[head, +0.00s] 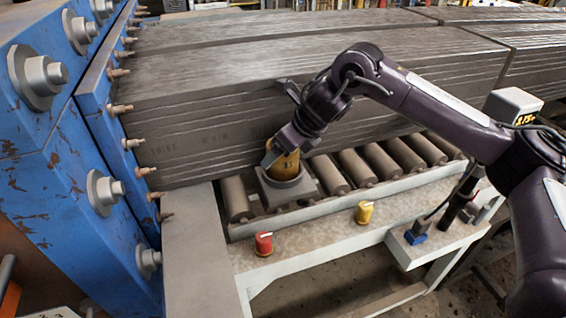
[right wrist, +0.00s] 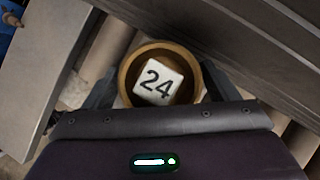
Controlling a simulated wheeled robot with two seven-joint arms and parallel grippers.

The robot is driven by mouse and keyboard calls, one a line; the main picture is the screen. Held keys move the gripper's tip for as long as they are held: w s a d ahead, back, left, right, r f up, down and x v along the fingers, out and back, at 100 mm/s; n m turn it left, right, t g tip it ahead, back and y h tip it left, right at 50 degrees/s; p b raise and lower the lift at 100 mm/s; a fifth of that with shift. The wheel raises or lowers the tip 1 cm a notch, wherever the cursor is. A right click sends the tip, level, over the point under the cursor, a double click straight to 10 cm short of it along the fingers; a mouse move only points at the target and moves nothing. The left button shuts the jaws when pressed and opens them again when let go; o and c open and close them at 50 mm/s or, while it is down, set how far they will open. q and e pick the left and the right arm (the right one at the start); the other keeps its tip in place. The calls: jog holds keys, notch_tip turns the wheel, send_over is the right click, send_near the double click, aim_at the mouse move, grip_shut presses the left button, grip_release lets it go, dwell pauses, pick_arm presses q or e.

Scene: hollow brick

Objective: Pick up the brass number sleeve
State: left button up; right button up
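In the right wrist view the sleeve (right wrist: 128,82) is a brass ring around a white block (right wrist: 158,84) marked 24. My right gripper (head: 281,153) comes down on the sleeve from above. Its fingers (right wrist: 160,82) lie against opposite sides of the ring, with no clear gap, so it looks shut on it. The sleeve's lower part is hidden in the holder. My left gripper is not in view.
Stacked dark grey slabs (head: 215,115) rise close behind the sleeve. A blue bolted press frame (head: 75,190) stands at left. Red (head: 264,243) and yellow (head: 364,212) knobs sit on the front ledge. Bare rollers (head: 357,167) lie to the right.

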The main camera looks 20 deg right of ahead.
jog(key=c, duration=1)
jog(key=shift+w+r, duration=0.1)
jog(key=shift+c, duration=0.4)
jog(key=shift+r, duration=0.1)
